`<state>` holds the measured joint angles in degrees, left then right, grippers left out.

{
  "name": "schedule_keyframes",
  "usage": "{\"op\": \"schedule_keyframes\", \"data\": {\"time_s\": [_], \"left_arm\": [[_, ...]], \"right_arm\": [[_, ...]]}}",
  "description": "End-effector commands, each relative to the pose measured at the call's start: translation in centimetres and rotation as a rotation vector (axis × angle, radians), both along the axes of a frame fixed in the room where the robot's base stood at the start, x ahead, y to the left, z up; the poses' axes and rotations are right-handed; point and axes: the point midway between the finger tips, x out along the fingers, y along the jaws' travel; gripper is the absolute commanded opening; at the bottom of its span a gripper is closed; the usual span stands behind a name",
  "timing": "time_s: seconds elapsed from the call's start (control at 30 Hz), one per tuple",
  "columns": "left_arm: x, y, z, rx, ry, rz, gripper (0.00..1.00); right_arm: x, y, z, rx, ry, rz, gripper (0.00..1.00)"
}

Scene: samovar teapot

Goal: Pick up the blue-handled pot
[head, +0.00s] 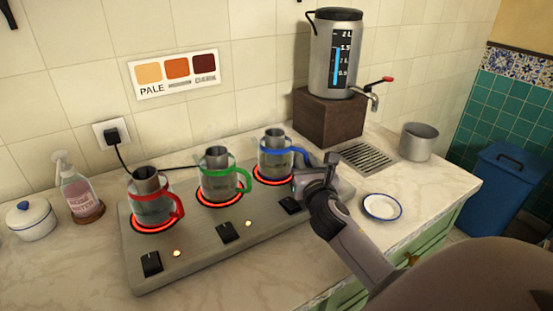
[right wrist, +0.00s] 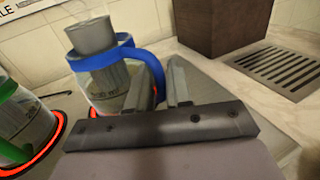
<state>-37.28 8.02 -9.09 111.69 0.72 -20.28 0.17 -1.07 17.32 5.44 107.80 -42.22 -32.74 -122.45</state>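The blue-handled pot (head: 275,158) is a clear pot with a metal cylinder in its mouth. It stands upright on the right-hand glowing red ring of the hot plate. Its blue handle (right wrist: 150,60) faces right, toward my right gripper (head: 306,178). My left gripper is not in view.
A green-handled pot (head: 218,178) and a red-handled pot (head: 150,202) stand on the other rings of the hot plate (head: 200,255). A samovar (head: 333,55) stands on a brown block (head: 326,118) behind. A small saucer (head: 382,207) and a metal cup (head: 418,142) are at right.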

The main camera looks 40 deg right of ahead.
Motion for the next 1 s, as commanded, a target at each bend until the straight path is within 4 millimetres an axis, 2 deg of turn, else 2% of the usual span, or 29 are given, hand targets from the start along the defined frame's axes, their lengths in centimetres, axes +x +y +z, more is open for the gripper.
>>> {"op": "schedule_keyframes", "data": {"time_s": [0.03, 0.1, 0.57, 0.77, 1.0], "left_arm": [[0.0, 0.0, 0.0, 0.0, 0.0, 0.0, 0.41], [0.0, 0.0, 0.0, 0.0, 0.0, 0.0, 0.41], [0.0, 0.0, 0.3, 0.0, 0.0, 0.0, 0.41], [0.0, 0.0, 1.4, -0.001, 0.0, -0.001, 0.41], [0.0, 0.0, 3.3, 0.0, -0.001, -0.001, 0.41]], "right_arm": [[0.0, 0.0, 0.0, 0.0, 0.0, 0.0, 0.19], [0.0, 0.0, 0.0, -0.001, 0.0, 0.0, 0.0], [0.0, 0.0, 0.9, -0.004, -0.006, 0.001, 0.0], [0.0, 0.0, 3.6, -0.006, -0.007, 0.003, 0.0], [0.0, 0.0, 10.2, -0.008, -0.012, 0.003, 0.0]]}}
